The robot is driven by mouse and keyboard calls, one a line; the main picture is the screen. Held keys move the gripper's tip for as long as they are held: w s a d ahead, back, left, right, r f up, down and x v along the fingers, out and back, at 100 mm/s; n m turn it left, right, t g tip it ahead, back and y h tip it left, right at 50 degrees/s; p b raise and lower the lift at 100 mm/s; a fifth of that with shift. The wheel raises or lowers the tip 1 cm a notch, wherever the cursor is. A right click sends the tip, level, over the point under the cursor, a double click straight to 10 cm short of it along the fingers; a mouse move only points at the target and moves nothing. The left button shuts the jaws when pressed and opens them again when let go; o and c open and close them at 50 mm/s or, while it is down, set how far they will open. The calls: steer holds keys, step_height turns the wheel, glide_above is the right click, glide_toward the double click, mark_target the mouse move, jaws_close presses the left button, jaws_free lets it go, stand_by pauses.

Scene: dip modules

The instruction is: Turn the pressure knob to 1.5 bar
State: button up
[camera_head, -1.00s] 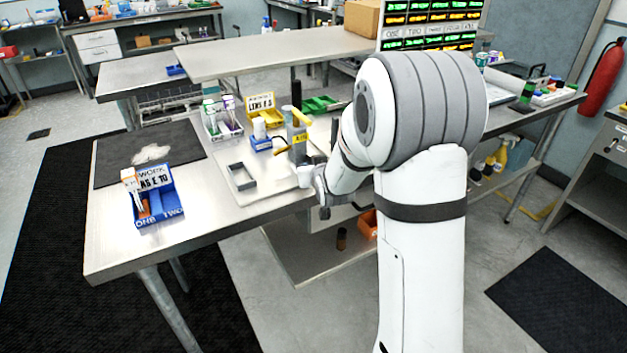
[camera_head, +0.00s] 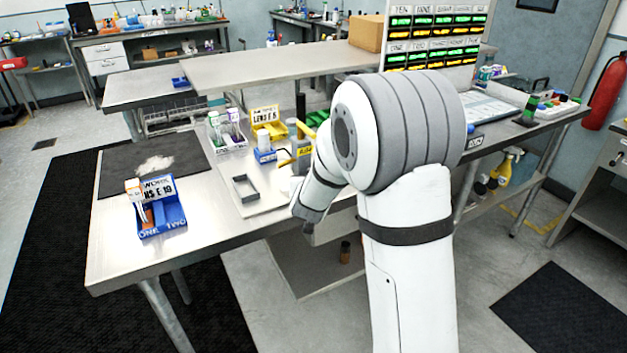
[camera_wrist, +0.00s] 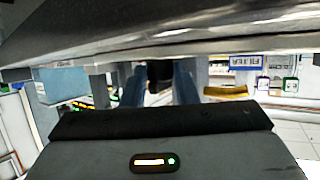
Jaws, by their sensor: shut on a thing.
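In the wrist view, my gripper (camera_wrist: 159,88) has its two blue-grey fingers on either side of a dark piece (camera_wrist: 159,73), which fits the pressure knob. They are shut on it, just under a broad metal edge. No scale or pointer can be read, so the knob's setting cannot be told. In the head view, my wrist is at the front edge of the steel bench, and my arm hides the fingers and the knob.
The steel bench (camera_head: 115,240) holds a blue two-part bin (camera_head: 163,218), a dark mat (camera_head: 120,172) and a pale tray (camera_head: 262,205) with a dark frame (camera_head: 244,188). A yellow bin (camera_head: 270,118) stands behind. A lower shelf (camera_head: 300,275) lies under my wrist.

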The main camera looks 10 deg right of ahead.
steer(key=o, duration=1)
steer(key=shift+s, duration=0.1)
steer(key=shift+v, duration=3.85)
